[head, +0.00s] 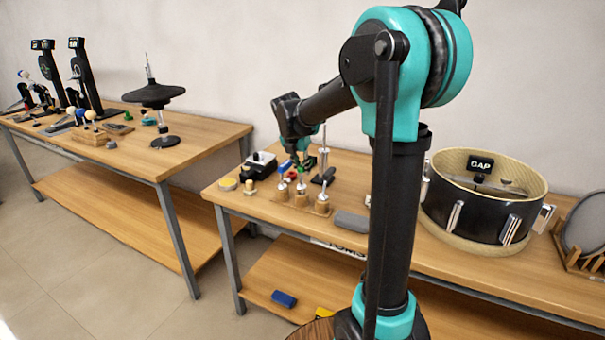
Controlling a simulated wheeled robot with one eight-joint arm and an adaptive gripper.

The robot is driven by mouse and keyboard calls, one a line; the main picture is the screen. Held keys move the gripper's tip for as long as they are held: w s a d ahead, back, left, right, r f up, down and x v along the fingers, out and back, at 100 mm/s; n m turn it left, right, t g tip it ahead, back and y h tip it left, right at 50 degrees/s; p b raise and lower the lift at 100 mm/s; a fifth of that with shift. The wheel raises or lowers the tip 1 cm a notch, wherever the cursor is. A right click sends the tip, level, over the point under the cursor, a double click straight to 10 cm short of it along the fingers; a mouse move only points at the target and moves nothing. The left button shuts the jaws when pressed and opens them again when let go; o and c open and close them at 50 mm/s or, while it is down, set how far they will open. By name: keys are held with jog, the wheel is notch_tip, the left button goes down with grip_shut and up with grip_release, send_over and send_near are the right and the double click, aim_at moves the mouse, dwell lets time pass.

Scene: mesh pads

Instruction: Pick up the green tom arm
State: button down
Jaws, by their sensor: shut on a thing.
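The green tom arm (309,163) shows as a small green piece at the back of the near table, low between my fingers. My gripper (302,160) points down at the end of my arm and is shut on it. The fingers are small and dark here, so the exact grip is hard to see. I cannot tell whether the piece is clear of the tabletop.
Close by are a blue piece (285,166), a wooden block (301,205) with several pegs, an upright metal rod (323,150) and a black box (261,162). A grey pad (351,221) lies in front. A drum (480,215) stands right.

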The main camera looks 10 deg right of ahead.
notch_tip(320, 180, up, 23)
jog(key=shift+r, duration=0.2)
dwell(0.7)
